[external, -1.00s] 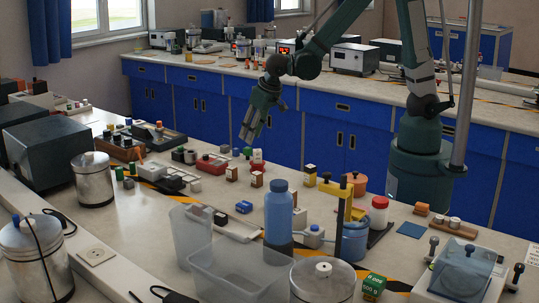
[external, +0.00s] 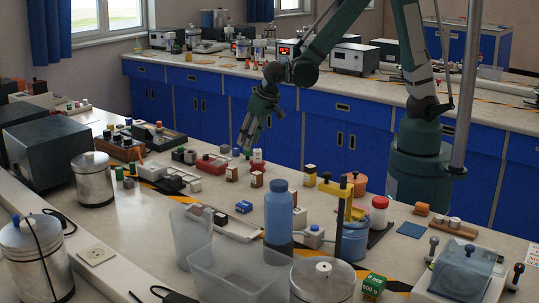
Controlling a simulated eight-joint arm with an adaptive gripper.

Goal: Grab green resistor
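My gripper (external: 244,143) hangs above the far edge of the near table, pointing down and slightly left. It is apart from the small parts below it. Its fingers are small and dark here, so I cannot tell if they are open or shut. A small green upright piece (external: 119,173) stands at the left of the table, with another green piece (external: 129,183) close beside it. I cannot tell which, if either, is the green resistor. A green block (external: 373,285) marked with writing sits at the front right.
A red block (external: 211,164) and several small parts stand below and left of my gripper. A blue bottle (external: 278,212), a clear tub (external: 235,272) and a yellow-topped stand (external: 340,205) rise in the middle. Metal canisters (external: 93,180) stand at left.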

